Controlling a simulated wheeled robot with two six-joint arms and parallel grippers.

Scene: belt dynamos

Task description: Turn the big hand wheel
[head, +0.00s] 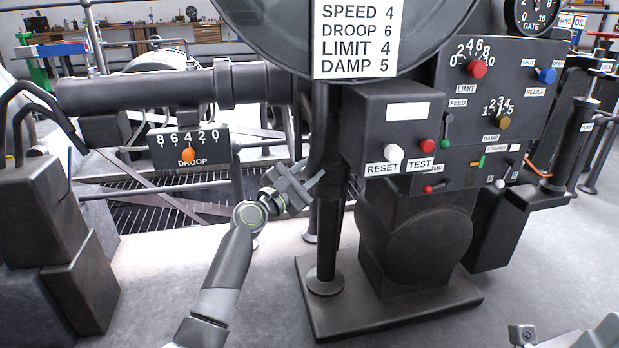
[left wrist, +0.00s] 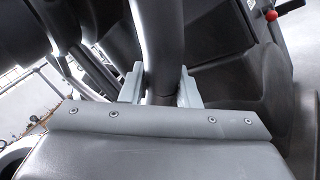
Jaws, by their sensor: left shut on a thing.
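My left gripper (head: 310,174) reaches in from the lower left and is shut on a dark, upright, slightly curved bar, which looks like the rim of the big hand wheel (head: 322,135) seen nearly edge-on. The rest of the wheel is hard to make out against the dark machine. In the left wrist view the same dark rim (left wrist: 158,40) runs between the two grey fingertips of the left gripper (left wrist: 160,90). My right gripper's fingers are out of view; only a bit of that arm shows at the bottom right.
A black control box with RESET and TEST buttons (head: 397,132) stands just right of the gripper. A panel with knobs (head: 502,100) is beyond it. The DROOP scale (head: 190,150) is at left. A large dark disc with a settings sign (head: 358,40) hangs overhead. Grey floor lies in front.

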